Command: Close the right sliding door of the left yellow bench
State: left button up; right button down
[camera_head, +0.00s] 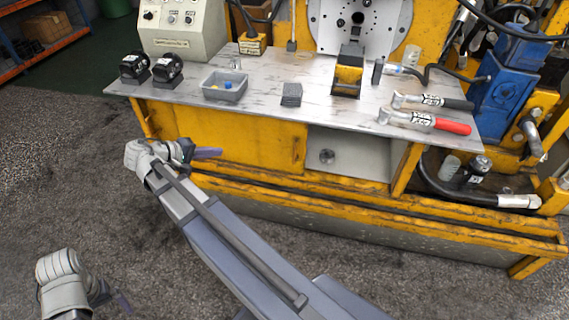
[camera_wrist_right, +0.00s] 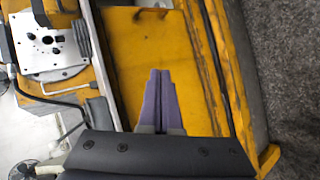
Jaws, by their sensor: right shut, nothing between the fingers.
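The yellow bench (camera_head: 250,106) stands across the head view. Its yellow sliding door panel (camera_head: 248,147) covers the left and middle of the front, with a handle (camera_head: 297,149) near its right edge. Right of it the front is open and shows a grey inside. In the right wrist view the yellow panel (camera_wrist_right: 190,60) fills the middle, with a handle (camera_wrist_right: 153,12) at the top. My right gripper (camera_head: 207,153) is shut and empty in front of the panel's left part; its fingers (camera_wrist_right: 160,85) point along the panel. I cannot tell if they touch. My left gripper (camera_head: 122,302) is low at the left, away from the bench.
On the bench top are a grey bin (camera_head: 224,88), a dark block (camera_head: 291,94), two black motors (camera_head: 168,70) and torque tools (camera_head: 424,119). A yellow rail (camera_head: 380,208) runs below. The floor at left is clear.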

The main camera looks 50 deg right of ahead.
jog(key=s+d+f+m+g+h+b, duration=0.1)
jog(key=d+f+m+g+h+b, duration=0.4)
jog(key=d+b, duration=0.65)
jog(key=n+t+y+b, duration=0.1)
jog(key=n, duration=0.1)
send_near(295, 140)
jog(key=d, duration=0.1)
jog(key=w+d, duration=0.1)
jog(key=d, duration=0.2)
jog(key=shift+w+d+f, duration=0.2)
jog(key=shift+w+d, duration=0.15)
jog(key=shift+s+d+f+b, duration=0.1)
jog(key=shift+s+d+b, duration=0.1)
jog(key=shift+s, duration=0.35)
jog(key=shift+s+d+f+b, duration=0.1)
jog(key=shift+s+b, duration=0.1)
jog(key=shift+s, duration=0.4)
pick_arm(q)
notch_tip(295, 140, down, 16)
pick_arm(e)
jog(key=shift+s+d+f, duration=0.1)
jog(key=shift+s+d, duration=0.15)
jog(key=shift+s, duration=0.3)
pick_arm(q)
jog(key=shift+f, duration=0.1)
pick_arm(e)
jog(key=shift+d, duration=0.1)
